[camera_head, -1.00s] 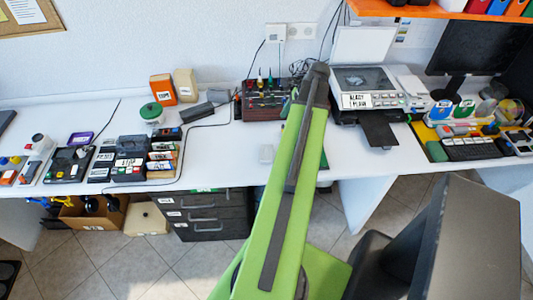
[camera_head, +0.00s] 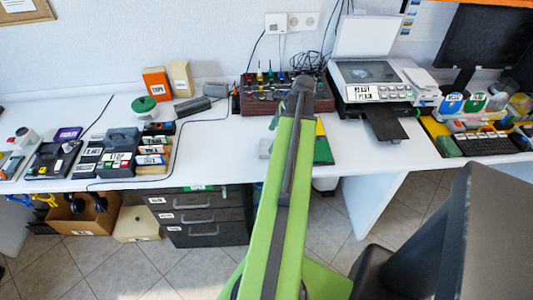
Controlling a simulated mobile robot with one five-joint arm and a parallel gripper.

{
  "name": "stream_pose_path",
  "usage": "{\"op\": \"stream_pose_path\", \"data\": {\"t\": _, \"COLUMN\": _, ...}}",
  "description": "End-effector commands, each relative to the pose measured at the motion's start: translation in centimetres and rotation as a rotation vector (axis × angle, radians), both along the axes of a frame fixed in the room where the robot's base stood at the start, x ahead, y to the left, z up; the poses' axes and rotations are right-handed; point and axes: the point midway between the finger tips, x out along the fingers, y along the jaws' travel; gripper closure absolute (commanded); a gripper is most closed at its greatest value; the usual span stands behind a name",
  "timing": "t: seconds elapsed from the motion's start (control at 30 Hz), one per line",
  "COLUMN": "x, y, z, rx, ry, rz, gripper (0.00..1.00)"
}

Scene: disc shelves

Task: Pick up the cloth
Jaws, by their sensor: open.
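I cannot pick out a cloth with certainty. A flat green and yellow piece (camera_head: 323,150) lies near the desk's front edge, just right of my arm and partly covered by it; whether it is cloth is unclear. A small pale grey block (camera_head: 265,147) lies just left of my arm. My green arm reaches up over the desk and ends in a dark joint in front of the tool rack. The fingers of my gripper do not show; they are hidden behind or beyond the arm.
The white desk (camera_head: 215,150) holds a red tool rack (camera_head: 262,100), a printer (camera_head: 375,93) and a black tray jutting forward (camera_head: 385,123). Boxes and small devices crowd the left. A keyboard (camera_head: 485,144) and monitor (camera_head: 485,38) stand right. Dark drawers (camera_head: 200,215) are below.

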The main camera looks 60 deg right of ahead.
Motion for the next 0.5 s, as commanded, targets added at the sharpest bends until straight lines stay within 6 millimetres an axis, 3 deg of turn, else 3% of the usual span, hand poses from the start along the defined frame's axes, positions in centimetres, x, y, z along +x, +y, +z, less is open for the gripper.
{"op": "stream_pose_path", "data": {"t": 0.3, "x": 1.5, "y": 1.0, "z": -4.7, "rx": -0.001, "ry": 0.000, "rz": 0.002, "gripper": 0.00}}
{"op": "stream_pose_path", "data": {"t": 0.5, "x": 1.8, "y": 1.2, "z": -4.6, "rx": 0.000, "ry": 0.000, "rz": 0.001, "gripper": 0.00}}
